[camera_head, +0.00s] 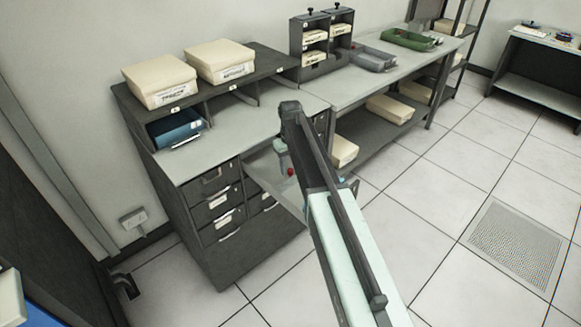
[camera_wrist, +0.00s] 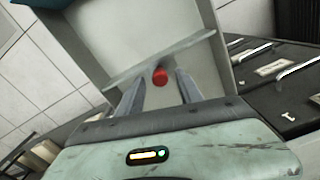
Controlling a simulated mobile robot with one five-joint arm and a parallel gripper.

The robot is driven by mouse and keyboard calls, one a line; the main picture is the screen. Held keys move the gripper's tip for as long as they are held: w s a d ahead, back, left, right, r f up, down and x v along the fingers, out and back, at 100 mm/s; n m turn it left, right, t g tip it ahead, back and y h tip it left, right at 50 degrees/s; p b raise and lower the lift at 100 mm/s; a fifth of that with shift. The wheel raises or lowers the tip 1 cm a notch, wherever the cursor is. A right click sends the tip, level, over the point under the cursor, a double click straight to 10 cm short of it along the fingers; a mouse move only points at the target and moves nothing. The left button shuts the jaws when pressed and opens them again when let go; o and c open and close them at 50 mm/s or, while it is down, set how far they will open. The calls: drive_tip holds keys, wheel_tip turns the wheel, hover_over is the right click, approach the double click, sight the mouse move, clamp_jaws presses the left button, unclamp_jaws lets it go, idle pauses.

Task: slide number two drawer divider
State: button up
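An open drawer (camera_head: 262,168) stands pulled out of the dark cabinet, partly hidden behind my arm. In the wrist view its pale grey inside (camera_wrist: 190,30) fills the upper middle. A thin pale divider (camera_wrist: 190,43) crosses the drawer at a slant. A red knob (camera_wrist: 160,77) shows near the divider's middle; it also shows in the head view (camera_head: 290,171). My gripper (camera_wrist: 159,84) points at the knob, its two fingers apart, one on each side. Gaps show between the knob and both fingers. No number is readable on the divider.
Closed drawers with labels and handles (camera_wrist: 295,68) lie right of the open drawer in the wrist view. The cabinet top (camera_head: 225,140) is mostly bare, with a blue tray (camera_head: 175,130) in a cubby. A long bench (camera_head: 345,88) stands behind. The tiled floor (camera_head: 400,200) at right is clear.

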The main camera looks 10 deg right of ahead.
sight(290, 169)
wheel_tip(290, 169, up, 8)
drive_tip(key=p, duration=0.8)
drive_tip(key=shift+f, duration=0.15)
drive_tip(key=s+d+m, duration=0.2)
drive_tip(key=s+d, duration=0.2)
drive_tip(key=s, duration=0.8)
drive_tip(key=s+d+m, duration=0.2)
drive_tip(key=s+d, duration=0.1)
drive_tip(key=s, duration=1)
drive_tip(key=shift+s+d, duration=0.2)
drive_tip(key=shift+d, duration=0.15)
